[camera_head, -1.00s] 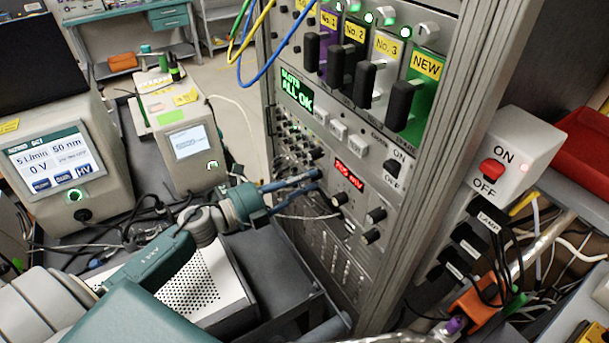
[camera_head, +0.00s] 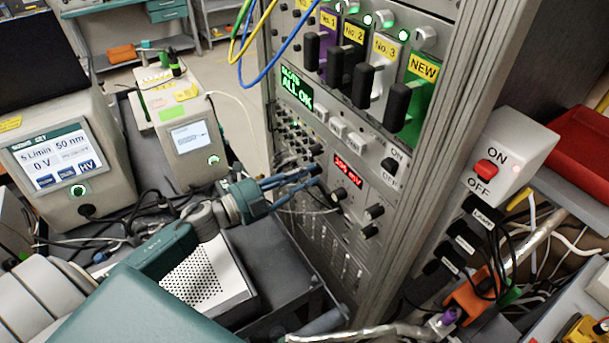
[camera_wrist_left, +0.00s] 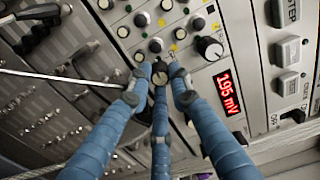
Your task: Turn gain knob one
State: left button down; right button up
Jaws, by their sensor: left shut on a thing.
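My left gripper (camera_head: 317,174) reaches the rack's front panel (camera_head: 322,215) from the left, just left of a red display. In the left wrist view its blue fingers (camera_wrist_left: 160,73) come together and are shut around a small dark knob (camera_wrist_left: 160,78), which they partly hide. I cannot read a label that says which knob it is. The red display (camera_wrist_left: 227,93) reads about 195 mV; it also shows in the head view (camera_head: 348,170). A larger black knob (camera_wrist_left: 209,48) stands free above the display. My right gripper is not in view.
More knobs (camera_head: 373,212) sit below the display, close to my left fingers. A thin pale cable (camera_wrist_left: 70,76) runs near the fingers. Switches, coloured modules and a green "ALL OK" screen (camera_head: 297,90) are higher up. A box with a red ON/OFF switch (camera_head: 486,168) stands at right.

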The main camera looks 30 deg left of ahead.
pick_arm(q)
jog(key=c, duration=1.6)
grip_release()
jog(key=v, duration=1.2)
jog(key=shift+f, duration=0.1)
